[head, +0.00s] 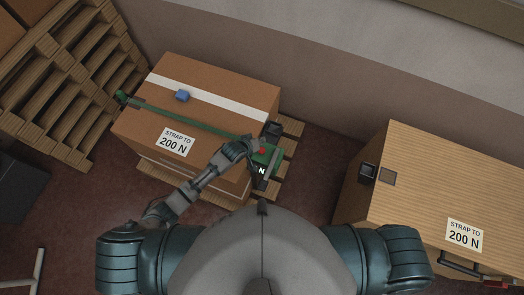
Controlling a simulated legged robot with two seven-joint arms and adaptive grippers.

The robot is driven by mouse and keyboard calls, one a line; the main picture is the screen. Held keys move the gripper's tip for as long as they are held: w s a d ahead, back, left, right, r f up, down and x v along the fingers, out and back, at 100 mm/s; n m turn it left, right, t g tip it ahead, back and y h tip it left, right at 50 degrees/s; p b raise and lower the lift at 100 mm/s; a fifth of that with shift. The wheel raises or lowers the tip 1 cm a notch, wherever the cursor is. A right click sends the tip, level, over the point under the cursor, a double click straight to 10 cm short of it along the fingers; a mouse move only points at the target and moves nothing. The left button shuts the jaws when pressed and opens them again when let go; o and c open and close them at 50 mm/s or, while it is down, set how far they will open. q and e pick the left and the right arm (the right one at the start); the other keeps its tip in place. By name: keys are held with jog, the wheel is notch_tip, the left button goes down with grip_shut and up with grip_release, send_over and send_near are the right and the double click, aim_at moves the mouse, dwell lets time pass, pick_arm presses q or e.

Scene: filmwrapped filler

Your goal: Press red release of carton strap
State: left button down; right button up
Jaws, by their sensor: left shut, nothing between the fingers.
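A brown carton (221,97) with a white tape band stands on a wooden pallet. A green strap (185,119) runs across its top to a green tensioner (273,156) at the carton's right edge. The red release (262,152) shows as a small red spot on the tensioner. My left gripper (252,146) is shut and empty, right beside the red release. I cannot tell whether it touches it. The gripper hides part of the tensioner. My right gripper is not in view.
Stacked pallets (80,75) lean at upper left. Dark floor (318,170) is clear between carton and cabinet.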

pick_arm(q)
jog(key=b, duration=0.5)
send_over(263, 149)
jog(key=a, duration=0.1)
jog(key=f, duration=0.4)
jog(key=s+f, duration=0.1)
jog(key=f, duration=0.1)
jog(key=shift+a, duration=0.1)
jog(key=shift+w+f+b, duration=0.1)
jog(key=shift+f+b, duration=0.4)
jog(key=shift+f, duration=0.1)
jog(key=shift+f, duration=0.3)
jog(key=shift+f+b, duration=0.4)
jog(key=shift+f, duration=0.55)
dwell(0.9)
jog(key=shift+r+p, duration=1.35)
jog(key=shift+p, duration=0.05)
